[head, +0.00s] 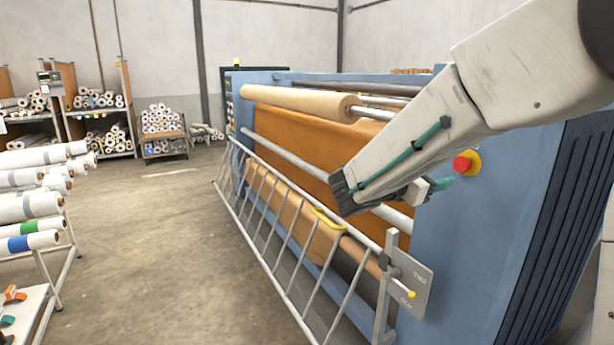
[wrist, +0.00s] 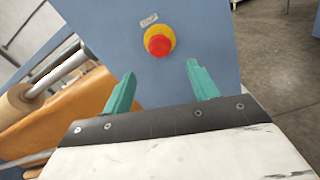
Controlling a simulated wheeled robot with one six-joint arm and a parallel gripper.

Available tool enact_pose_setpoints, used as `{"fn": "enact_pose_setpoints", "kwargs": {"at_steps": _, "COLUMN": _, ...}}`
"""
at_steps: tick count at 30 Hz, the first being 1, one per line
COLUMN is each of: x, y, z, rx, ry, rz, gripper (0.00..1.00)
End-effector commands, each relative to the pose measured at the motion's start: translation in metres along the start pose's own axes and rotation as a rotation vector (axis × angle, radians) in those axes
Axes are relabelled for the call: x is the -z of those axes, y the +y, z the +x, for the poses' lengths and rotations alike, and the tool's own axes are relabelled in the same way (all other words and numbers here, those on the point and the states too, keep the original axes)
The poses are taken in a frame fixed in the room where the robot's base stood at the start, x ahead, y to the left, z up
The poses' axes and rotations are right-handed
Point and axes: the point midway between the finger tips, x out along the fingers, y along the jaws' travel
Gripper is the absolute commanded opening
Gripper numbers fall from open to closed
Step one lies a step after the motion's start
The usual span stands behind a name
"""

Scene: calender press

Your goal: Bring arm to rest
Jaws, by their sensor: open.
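My arm reaches in from the upper right in the head view, in front of the blue calender press (head: 440,270). My gripper (wrist: 160,88) shows two teal fingers spread apart in the wrist view, with nothing between them. In the head view my gripper (head: 440,184) is partly hidden by the wrist, close to the press's end panel. The red emergency stop button (head: 462,165) on its yellow base sits on that panel, just right of the fingers. In the wrist view the button (wrist: 159,41) lies ahead, beyond and between the fingertips, apart from them.
A metal guard gate (head: 290,240) with a yellow handle (head: 328,219) runs along the press front below my arm. A roll of tan material (head: 300,101) lies on top. A rack of white rolls (head: 35,205) stands left. The floor between is clear.

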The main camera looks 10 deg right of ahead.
Motion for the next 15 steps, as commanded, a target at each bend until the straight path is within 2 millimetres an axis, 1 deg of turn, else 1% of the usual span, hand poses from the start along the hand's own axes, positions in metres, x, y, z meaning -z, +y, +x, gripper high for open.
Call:
{"fn": "enact_pose_setpoints", "kwargs": {"at_steps": 2, "x": 0.013, "y": -0.013, "z": -0.001, "rx": 0.05, "ry": 0.052, "rz": 0.05, "gripper": 0.59}}
{"fn": "enact_pose_setpoints", "kwargs": {"at_steps": 4, "x": 0.03, "y": -0.035, "z": -0.004, "rx": 0.131, "ry": 0.122, "rz": 0.107, "gripper": 0.59}}
{"fn": "enact_pose_setpoints", "kwargs": {"at_steps": 5, "x": 0.035, "y": -0.047, "z": -0.007, "rx": 0.175, "ry": 0.156, "rz": 0.144, "gripper": 0.59}}
{"fn": "enact_pose_setpoints", "kwargs": {"at_steps": 6, "x": 0.04, "y": -0.067, "z": -0.011, "rx": 0.246, "ry": 0.203, "rz": 0.202, "gripper": 0.59}}
{"fn": "enact_pose_setpoints", "kwargs": {"at_steps": 8, "x": 0.046, "y": -0.098, "z": -0.02, "rx": 0.365, "ry": 0.275, "rz": 0.302, "gripper": 0.59}}
{"fn": "enact_pose_setpoints", "kwargs": {"at_steps": 9, "x": 0.049, "y": -0.119, "z": -0.027, "rx": 0.451, "ry": 0.321, "rz": 0.374, "gripper": 0.59}}
{"fn": "enact_pose_setpoints", "kwargs": {"at_steps": 11, "x": 0.052, "y": -0.15, "z": -0.042, "rx": 0.584, "ry": 0.388, "rz": 0.488, "gripper": 0.59}}
{"fn": "enact_pose_setpoints", "kwargs": {"at_steps": 12, "x": 0.054, "y": -0.17, "z": -0.054, "rx": 0.678, "ry": 0.432, "rz": 0.57, "gripper": 0.59}}
{"fn": "enact_pose_setpoints", "kwargs": {"at_steps": 14, "x": 0.056, "y": -0.197, "z": -0.075, "rx": 0.821, "ry": 0.495, "rz": 0.694, "gripper": 0.59}}
{"fn": "enact_pose_setpoints", "kwargs": {"at_steps": 15, "x": 0.057, "y": -0.212, "z": -0.09, "rx": 0.913, "ry": 0.535, "rz": 0.773, "gripper": 0.59}}
